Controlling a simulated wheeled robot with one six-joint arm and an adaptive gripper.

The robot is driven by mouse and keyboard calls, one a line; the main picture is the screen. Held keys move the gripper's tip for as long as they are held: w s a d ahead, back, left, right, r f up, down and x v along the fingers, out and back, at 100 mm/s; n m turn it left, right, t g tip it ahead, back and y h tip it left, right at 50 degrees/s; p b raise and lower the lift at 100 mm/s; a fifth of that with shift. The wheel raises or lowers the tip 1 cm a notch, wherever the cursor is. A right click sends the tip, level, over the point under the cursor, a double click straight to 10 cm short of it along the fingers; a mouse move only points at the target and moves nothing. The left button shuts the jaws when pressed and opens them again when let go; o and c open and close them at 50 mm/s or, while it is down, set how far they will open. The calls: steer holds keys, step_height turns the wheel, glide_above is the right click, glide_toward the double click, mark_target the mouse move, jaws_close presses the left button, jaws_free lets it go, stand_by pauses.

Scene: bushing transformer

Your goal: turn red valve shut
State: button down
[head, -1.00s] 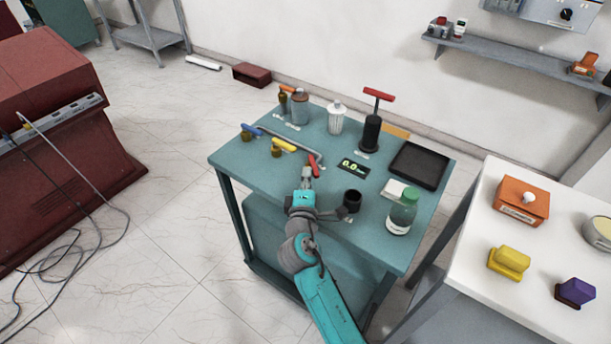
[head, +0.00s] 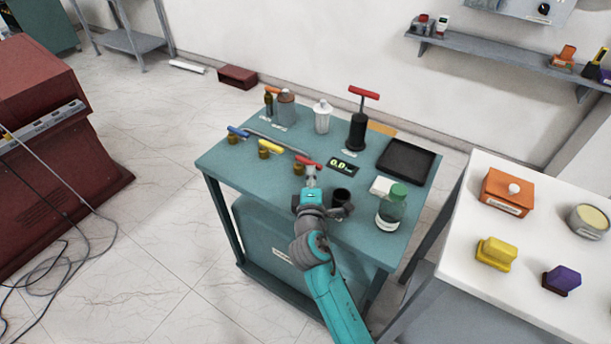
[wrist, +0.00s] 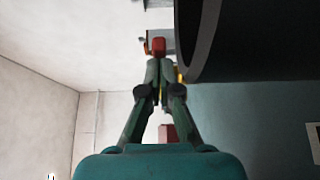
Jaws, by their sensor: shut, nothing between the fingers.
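The red valve (head: 308,162) is the rightmost of three small handle valves on the teal table. Its red lever lies slantwise, roughly in line with the blue lever (head: 238,132) and yellow lever (head: 271,146). My gripper (head: 312,170) is at the near side of the red lever, its fingertips close to it; I cannot tell whether they touch. In the wrist view my gripper (wrist: 158,72) has its fingers together with nothing held. A red piece shows just beyond the fingertips there and another between the finger bases; which is the lever is unclear.
A black cup (head: 341,198) stands close right of my gripper, and its dark rim (wrist: 200,45) looms in the wrist view. A green-capped bottle (head: 391,206), a black tray (head: 405,160) and a red-handled pump (head: 357,130) stand further right. A small display (head: 343,167) lies behind.

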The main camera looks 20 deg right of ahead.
steer(key=shift+d+r, duration=0.1)
steer(key=shift+d, duration=0.55)
stand_by(0.3)
steer(key=v, duration=1.2)
steer(key=shift+a, duration=0.4)
